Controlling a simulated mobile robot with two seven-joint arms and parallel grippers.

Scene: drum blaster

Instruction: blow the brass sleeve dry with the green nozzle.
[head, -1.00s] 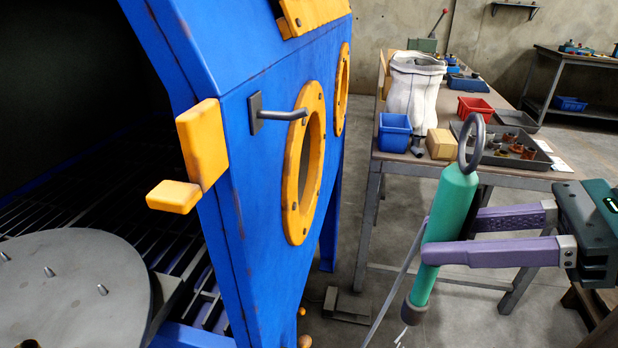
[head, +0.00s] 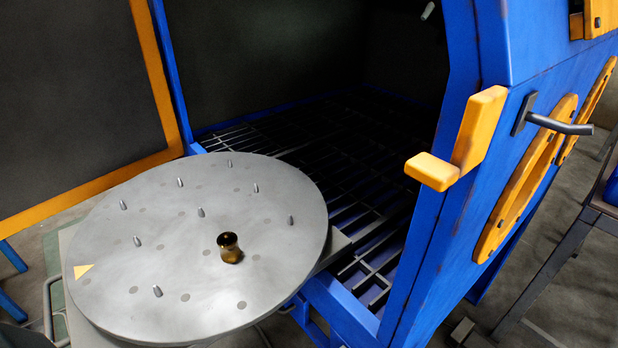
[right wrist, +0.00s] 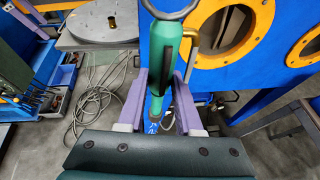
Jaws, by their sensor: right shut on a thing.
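The brass sleeve (head: 229,247) stands upright on the round grey turntable (head: 90,215), among several short pegs. It also shows small in the right wrist view (right wrist: 112,23). My right gripper (right wrist: 163,85) has its purple fingers shut on the green nozzle (right wrist: 160,52), which has a metal ring at one end. The nozzle is well apart from the sleeve. Neither gripper shows in the head view, and my left gripper is in no current frame.
The blue cabinet (head: 470,215) stands open behind the turntable, with a dark slatted floor (head: 370,190) inside. A yellow latch block (head: 433,171) and a grey handle (head: 560,125) stick out from its edge. A hose (right wrist: 95,105) lies looped on the floor.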

